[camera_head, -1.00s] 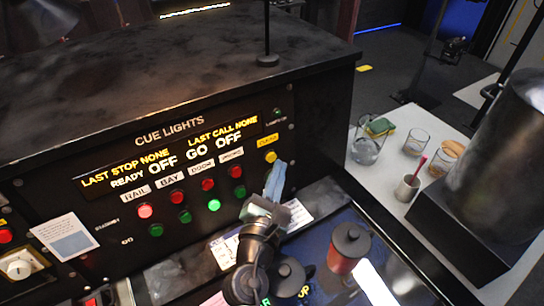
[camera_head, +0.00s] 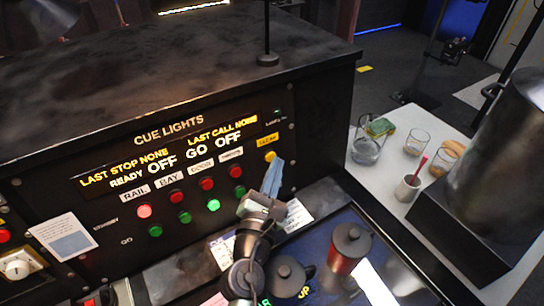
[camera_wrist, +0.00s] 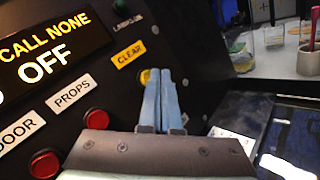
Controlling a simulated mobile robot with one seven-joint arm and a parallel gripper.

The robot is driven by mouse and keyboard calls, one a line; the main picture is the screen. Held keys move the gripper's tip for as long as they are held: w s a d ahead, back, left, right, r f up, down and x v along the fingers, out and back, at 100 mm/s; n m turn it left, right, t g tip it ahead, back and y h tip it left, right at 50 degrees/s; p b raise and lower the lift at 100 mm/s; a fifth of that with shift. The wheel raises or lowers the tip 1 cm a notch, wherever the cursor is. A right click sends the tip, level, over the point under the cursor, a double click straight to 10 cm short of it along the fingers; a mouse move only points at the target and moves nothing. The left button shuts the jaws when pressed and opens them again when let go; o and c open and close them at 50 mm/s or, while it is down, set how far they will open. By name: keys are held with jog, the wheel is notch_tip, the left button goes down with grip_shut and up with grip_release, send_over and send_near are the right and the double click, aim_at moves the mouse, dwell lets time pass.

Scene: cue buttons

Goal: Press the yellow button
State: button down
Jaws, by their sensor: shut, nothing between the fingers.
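The yellow button (camera_head: 270,156) is at the right end of the cue lights panel (camera_head: 170,130), under a yellow "CLEAR" label (camera_head: 267,139). In the wrist view the yellow button (camera_wrist: 145,76) is partly hidden behind the fingertips. My gripper (camera_head: 277,163) is shut and empty, its pale blue fingers pointing up at the panel. The fingertips (camera_wrist: 161,73) overlap the right side of the button in the wrist view. I cannot tell whether they touch it.
Red buttons (camera_head: 207,184) and green buttons (camera_head: 213,205) sit in rows left of the yellow one. Glasses (camera_head: 416,141) stand on a white table.

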jog(key=shift+w+a, duration=0.15)
jog(key=shift+w, duration=0.05)
dwell(0.3)
dwell(0.3)
jog(key=shift+s+d+p, duration=0.3)
jog(key=shift+s+d, duration=0.15)
jog(key=shift+s, duration=0.2)
jog(key=shift+d, duration=0.1)
jog(key=s+d, duration=0.1)
jog(key=s+d+p, duration=0.1)
jog(key=s+r+p, duration=0.1)
jog(key=s, duration=0.1)
jog(key=shift+d, duration=0.4)
jog(key=shift+f, duration=0.1)
dwell(0.4)
